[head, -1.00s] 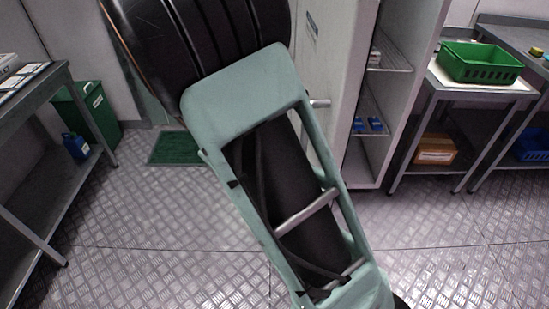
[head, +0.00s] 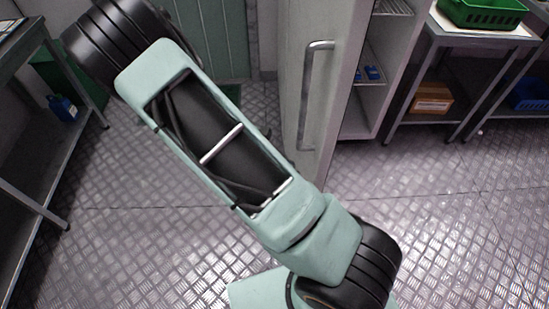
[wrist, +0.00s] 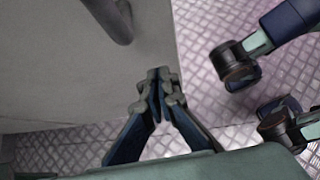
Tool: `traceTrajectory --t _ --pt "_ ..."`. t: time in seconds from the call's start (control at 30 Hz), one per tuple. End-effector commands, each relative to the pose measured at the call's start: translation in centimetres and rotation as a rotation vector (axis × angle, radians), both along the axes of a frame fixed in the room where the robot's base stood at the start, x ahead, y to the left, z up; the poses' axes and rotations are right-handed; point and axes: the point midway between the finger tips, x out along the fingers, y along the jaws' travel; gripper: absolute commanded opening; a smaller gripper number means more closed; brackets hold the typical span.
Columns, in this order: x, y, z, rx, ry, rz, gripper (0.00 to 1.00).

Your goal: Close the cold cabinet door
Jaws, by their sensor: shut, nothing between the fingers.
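The cold cabinet door (head: 345,85) stands open in the head view, swung out toward me. Its pale face carries a long vertical bar handle (head: 307,100). The open cabinet (head: 398,75) is to the right of the door. In the wrist view the door (wrist: 55,70) fills the upper left, with part of the handle (wrist: 108,18) at the top. My gripper (wrist: 160,78) is shut and empty, its tips over the door's right edge in the picture. I cannot tell whether they touch it. The gripper is out of the head view.
A bench (head: 480,40) with a green crate (head: 482,12) stands right of the cabinet, with a cardboard box (head: 432,98) below. A metal table (head: 28,190) stands at left, near a blue jug (head: 63,108). The metal floor (head: 440,220) is clear at front right.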

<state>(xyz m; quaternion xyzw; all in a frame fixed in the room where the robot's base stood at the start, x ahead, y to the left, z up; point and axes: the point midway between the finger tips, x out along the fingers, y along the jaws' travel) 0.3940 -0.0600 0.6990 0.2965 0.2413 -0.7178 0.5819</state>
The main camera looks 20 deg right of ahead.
Motion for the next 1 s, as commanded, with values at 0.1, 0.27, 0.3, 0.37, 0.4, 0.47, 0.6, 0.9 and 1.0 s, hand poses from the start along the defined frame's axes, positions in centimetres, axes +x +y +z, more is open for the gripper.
traceTrajectory --t 0.1,0.27,0.3,0.37,0.4,0.47,0.6,0.9,1.0 --pt "-0.5 -1.9 -1.4 -0.003 0.001 -0.003 0.0" --pt "-0.8 -3.9 -1.2 0.001 -0.002 -0.001 0.0" --pt "-0.9 -4.3 -1.2 0.0 -0.001 -0.001 0.0" --pt "-1.0 -4.7 -1.2 0.0 -0.001 -0.003 0.0" --pt "-1.1 -4.9 -1.2 0.001 -0.002 -0.003 0.0" --pt "-1.1 -5.0 -1.2 0.001 -0.002 -0.001 0.0" --pt "-1.1 -5.1 -1.2 0.001 -0.002 -0.001 0.0" --pt "-1.1 -5.2 -1.2 0.001 -0.001 0.001 0.0" --pt "-1.0 -5.4 -1.2 0.0 -0.001 0.006 0.0"
